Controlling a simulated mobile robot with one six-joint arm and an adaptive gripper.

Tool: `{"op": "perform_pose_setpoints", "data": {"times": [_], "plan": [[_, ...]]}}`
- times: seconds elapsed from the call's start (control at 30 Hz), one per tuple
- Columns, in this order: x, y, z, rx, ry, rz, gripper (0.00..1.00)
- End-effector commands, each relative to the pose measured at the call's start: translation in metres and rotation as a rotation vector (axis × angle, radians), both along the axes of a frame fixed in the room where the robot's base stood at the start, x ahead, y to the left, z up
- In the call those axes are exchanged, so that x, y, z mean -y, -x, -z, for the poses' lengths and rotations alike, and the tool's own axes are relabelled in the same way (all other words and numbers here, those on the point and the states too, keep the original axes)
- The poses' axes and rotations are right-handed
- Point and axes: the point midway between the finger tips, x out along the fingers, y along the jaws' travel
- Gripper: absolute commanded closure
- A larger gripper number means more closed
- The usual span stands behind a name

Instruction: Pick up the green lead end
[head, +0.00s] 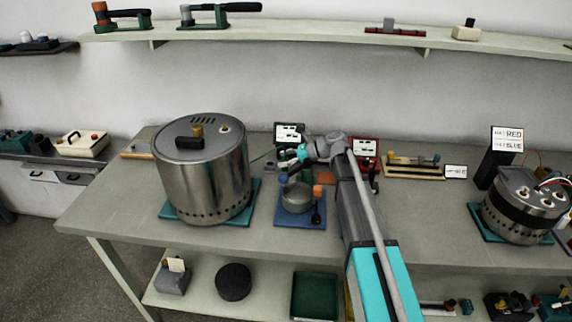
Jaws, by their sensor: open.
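A thin green lead (262,155) runs from behind the large steel pot toward my gripper. Its end is too small to make out and may be hidden by the gripper. My gripper (288,160) is at the far end of my arm, above the back of the bench. It is open, and I see nothing clearly held in it. It is above and behind a small steel pot (297,198) on a blue base. I cannot tell whether the gripper touches the lead.
The large lidded steel pot (203,175) stands left of the gripper. A black-and-white panel (289,134) and a red-framed panel (364,150) stand at the back. Another pot (520,212) with wires is at the right. Bare bench (425,220) lies right of my arm.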

Motion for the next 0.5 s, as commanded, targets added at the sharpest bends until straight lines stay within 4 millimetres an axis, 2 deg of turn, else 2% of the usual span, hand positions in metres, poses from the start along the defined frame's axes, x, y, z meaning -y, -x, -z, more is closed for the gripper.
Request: {"op": "perform_pose_setpoints", "data": {"times": [0.1,0.13,0.4,0.47,0.5], "plan": [[-0.0001,0.0001,0.0,0.0,0.0,0.0,0.26],[-0.0001,0.0001,0.0,0.0,0.0,0.0,0.29],[-0.0003,0.0001,0.0,0.0,0.0,-0.001,0.8],[-0.0003,0.0001,0.0,0.0,0.0,-0.001,0.91],[-0.0003,0.0001,0.0,0.0,0.0,-0.001,0.93]]}}
